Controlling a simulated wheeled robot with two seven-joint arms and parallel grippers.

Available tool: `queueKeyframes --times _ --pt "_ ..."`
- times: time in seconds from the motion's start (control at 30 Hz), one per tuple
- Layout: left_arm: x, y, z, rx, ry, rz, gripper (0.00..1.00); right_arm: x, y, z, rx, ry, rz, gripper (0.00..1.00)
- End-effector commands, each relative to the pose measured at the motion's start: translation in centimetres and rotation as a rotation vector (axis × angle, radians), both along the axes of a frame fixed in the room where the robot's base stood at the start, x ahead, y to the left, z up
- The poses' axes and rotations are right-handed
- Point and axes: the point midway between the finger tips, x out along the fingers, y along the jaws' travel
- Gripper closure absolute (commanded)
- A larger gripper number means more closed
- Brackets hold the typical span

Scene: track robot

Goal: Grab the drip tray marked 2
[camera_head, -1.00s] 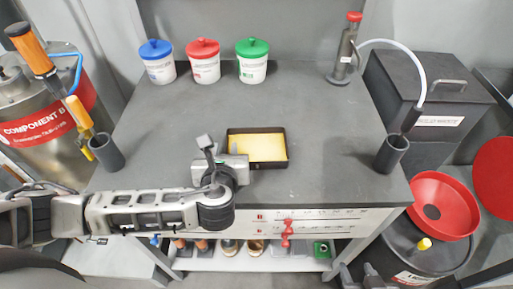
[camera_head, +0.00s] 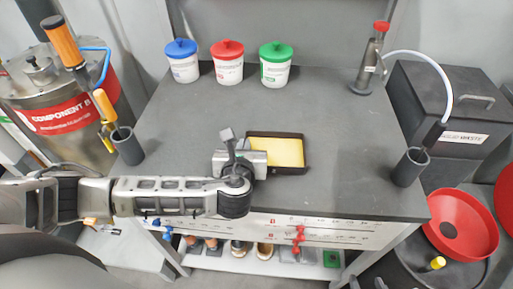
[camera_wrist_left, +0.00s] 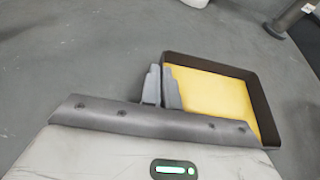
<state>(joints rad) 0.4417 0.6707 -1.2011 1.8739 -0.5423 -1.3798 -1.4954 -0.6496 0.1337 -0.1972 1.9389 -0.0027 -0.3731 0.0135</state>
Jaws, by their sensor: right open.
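The drip tray (camera_head: 275,135) is a shallow dark rectangular tray with a yellow inside. It lies on the grey worktop near its front. No number is readable on it. My left gripper (camera_head: 232,140) is at the tray's left side. In the left wrist view the tray (camera_wrist_left: 262,98) is to the right of the fingers (camera_wrist_left: 163,86), which are close together with the tray's near-left wall between them, one finger outside and one inside. Part of that wall is hidden by the gripper. My right gripper (camera_head: 367,285) barely shows at the bottom edge, open and away from the tray.
Blue-, red- and green-lidded tubs (camera_head: 229,65) stand at the back of the worktop (camera_head: 330,120). Dark cups stand at its left (camera_head: 127,147) and right (camera_head: 410,168) edges. A red-capped bottle (camera_head: 370,65) is at the back right. A red funnel (camera_head: 461,225) is beyond the right edge.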

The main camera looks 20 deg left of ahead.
Motion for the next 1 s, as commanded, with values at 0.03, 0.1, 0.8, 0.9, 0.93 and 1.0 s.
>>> queueKeyframes --times 0.03,0.1,0.8,0.9,0.93,1.0 --pt "0.0 0.0 0.1 -0.001 -0.001 0.000 1.00 0.0 0.0 0.0 0.001 0.000 -0.001 0.57" --pt "0.0 0.0 0.3 -0.001 -0.002 0.001 1.00 0.0 0.0 -0.1 0.001 0.001 -0.001 0.57" --pt "-0.6 -2.2 5.8 -0.006 -0.005 -0.001 1.00 0.0 0.1 -0.1 0.002 -0.001 0.000 0.57" --pt "-0.9 -3.1 6.9 -0.007 -0.005 -0.002 1.00 0.1 0.1 -0.1 0.002 -0.001 0.001 0.57" --pt "-1.0 -3.4 7.3 -0.007 -0.005 -0.001 1.00 0.1 0.1 0.0 0.002 -0.001 0.001 0.57" --pt "-1.2 -4.0 8.1 -0.007 -0.005 -0.001 1.00 0.1 0.1 0.0 0.002 -0.002 0.001 0.57"
